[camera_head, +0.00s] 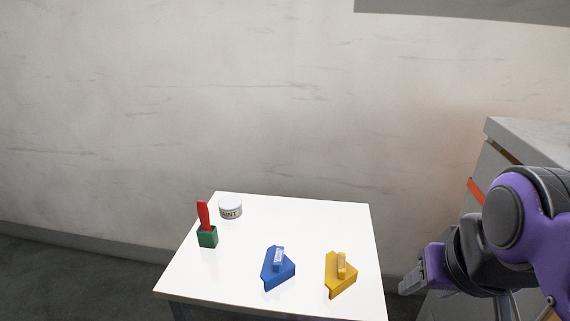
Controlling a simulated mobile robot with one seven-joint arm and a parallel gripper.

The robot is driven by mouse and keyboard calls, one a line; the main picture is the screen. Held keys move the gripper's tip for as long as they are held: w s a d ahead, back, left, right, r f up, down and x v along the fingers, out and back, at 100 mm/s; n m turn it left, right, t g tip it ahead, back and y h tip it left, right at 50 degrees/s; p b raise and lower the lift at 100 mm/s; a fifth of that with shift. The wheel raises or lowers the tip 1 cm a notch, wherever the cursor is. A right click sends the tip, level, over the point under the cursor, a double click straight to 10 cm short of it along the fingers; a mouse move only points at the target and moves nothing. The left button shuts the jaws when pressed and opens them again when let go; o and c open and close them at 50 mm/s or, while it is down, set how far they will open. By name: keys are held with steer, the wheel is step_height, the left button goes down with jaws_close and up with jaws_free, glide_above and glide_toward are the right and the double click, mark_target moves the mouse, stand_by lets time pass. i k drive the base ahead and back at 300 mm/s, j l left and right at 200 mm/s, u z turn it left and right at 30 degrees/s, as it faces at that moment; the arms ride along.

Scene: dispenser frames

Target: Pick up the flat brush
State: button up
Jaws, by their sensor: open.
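A thing with a red upright handle (203,214) stands in a small green block-like holder (208,238) at the left of the white table. It looks like the flat brush, but its lower end is hidden in the green block. My gripper (409,286) is at the right, just beyond the table's right edge. It is open, empty and well apart from the red handle.
A white paint tin (230,209) stands just behind the red handle. A blue angled piece (278,271) and a yellow one (341,277) sit on the white table (310,222) nearer the front. A cabinet (525,139) stands at the right.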

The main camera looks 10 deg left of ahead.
mark_target(202, 209)
steer(key=i+j, duration=0.1)
steer(key=j, duration=0.75)
steer(key=i+j, duration=0.1)
steer(key=j, duration=0.75)
